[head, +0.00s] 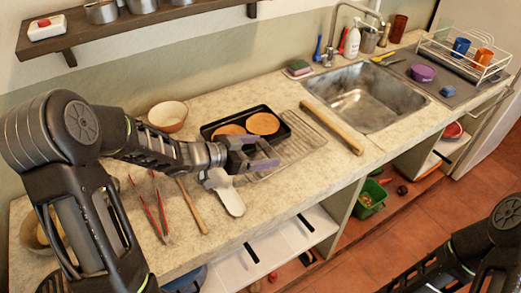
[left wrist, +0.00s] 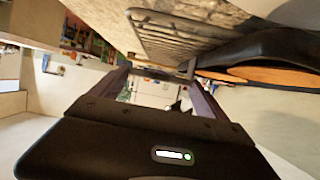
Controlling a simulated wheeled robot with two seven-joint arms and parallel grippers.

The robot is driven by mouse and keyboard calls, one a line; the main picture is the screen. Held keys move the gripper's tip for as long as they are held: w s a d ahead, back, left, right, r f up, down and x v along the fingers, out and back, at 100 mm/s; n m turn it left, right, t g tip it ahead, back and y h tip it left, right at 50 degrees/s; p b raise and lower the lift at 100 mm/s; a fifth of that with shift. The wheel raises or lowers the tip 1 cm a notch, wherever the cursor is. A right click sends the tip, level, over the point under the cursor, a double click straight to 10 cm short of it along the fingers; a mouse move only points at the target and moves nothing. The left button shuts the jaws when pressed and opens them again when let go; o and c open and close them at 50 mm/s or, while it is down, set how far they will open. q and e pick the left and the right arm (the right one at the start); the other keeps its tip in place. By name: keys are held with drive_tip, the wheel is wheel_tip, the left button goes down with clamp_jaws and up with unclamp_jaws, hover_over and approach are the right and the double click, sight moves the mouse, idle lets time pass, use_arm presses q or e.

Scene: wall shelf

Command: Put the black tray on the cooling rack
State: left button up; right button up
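The black tray (head: 285,127) lies on the counter and carries two round brown flat pieces (head: 262,124). The wire cooling rack (head: 309,141) lies directly right of the tray; I cannot tell whether their edges overlap. My left gripper (head: 262,158) is at the tray's front side, fingers apart, and partly hides its front edge. In the left wrist view the fingers (left wrist: 160,75) are apart, with the tray (left wrist: 270,48) close to the right finger and the rack (left wrist: 165,35) beyond. I cannot tell whether a finger touches the tray. My right gripper is not visible; only part of that arm shows.
A long wooden piece (head: 332,132) lies along the rack's right side. The sink (head: 362,97) is farther right. A white-bladed tool (head: 228,195), a wooden stick (head: 192,205) and red-handled tools (head: 152,215) lie nearer the front. A bowl (head: 167,114) stands behind left. A shelf (head: 130,27) hangs above.

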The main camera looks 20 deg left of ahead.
use_arm(q)
drive_tip(key=shift+o, duration=1.4)
drive_tip(key=shift+r, duration=0.2)
drive_tip(key=v, duration=1.2)
drive_tip(key=shift+p, duration=0.3)
drive_tip(key=shift+d+f, duration=0.15)
